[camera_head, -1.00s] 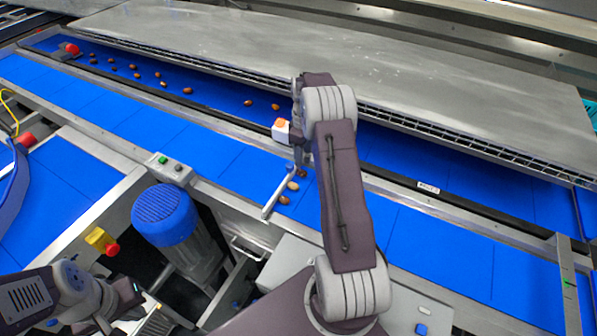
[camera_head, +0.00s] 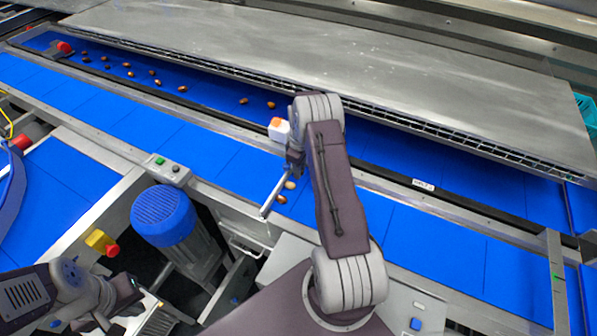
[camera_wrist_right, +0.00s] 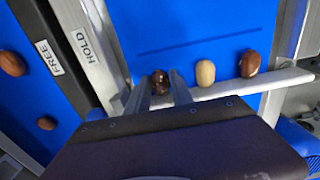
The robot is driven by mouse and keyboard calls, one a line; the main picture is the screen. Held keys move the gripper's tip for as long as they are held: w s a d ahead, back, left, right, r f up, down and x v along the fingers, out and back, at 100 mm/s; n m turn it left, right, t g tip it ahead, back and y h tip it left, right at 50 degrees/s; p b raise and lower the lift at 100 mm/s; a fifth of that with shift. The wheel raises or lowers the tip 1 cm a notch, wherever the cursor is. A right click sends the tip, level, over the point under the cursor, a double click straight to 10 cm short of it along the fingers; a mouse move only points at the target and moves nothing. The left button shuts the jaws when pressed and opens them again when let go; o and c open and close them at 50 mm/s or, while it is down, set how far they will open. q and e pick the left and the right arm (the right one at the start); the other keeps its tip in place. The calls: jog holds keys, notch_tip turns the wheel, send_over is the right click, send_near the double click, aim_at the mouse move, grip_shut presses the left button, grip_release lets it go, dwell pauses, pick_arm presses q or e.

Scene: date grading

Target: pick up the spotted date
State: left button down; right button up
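In the right wrist view, a dark, glossy date (camera_wrist_right: 160,86) with lighter patches lies on the blue belt, between the fingertips of my right gripper (camera_wrist_right: 162,78). The fingers stand apart on either side of it; firm contact does not show. A pale tan date (camera_wrist_right: 205,72) and a reddish-brown date (camera_wrist_right: 249,64) lie to its right, near a light metal bar (camera_wrist_right: 240,92). In the head view, the pale date (camera_head: 290,185) and brown date (camera_head: 281,199) show beside the bar, while my right wrist hides the dark date. My left gripper (camera_head: 132,292) is low at left, away from the belts, its fingers unclear.
Several brown dates (camera_head: 183,89) lie on the far blue belt. A white box with an orange top (camera_head: 277,127) stands beside the right wrist. HOLD (camera_wrist_right: 84,47) and FREE labels mark the rail. A blue motor (camera_head: 163,215) stands before the near belt.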

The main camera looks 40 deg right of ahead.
jog(key=shift+c, duration=0.7)
notch_tip(320, 180, up, 5)
jog(key=p, duration=0.3)
jog(key=shift+f+p, duration=0.1)
jog(key=shift+p, duration=0.2)
jog(key=s+d+r+p, duration=0.4)
jog(key=s+r+p, duration=0.2)
jog(key=s, duration=0.5)
jog(key=shift+r, duration=0.15)
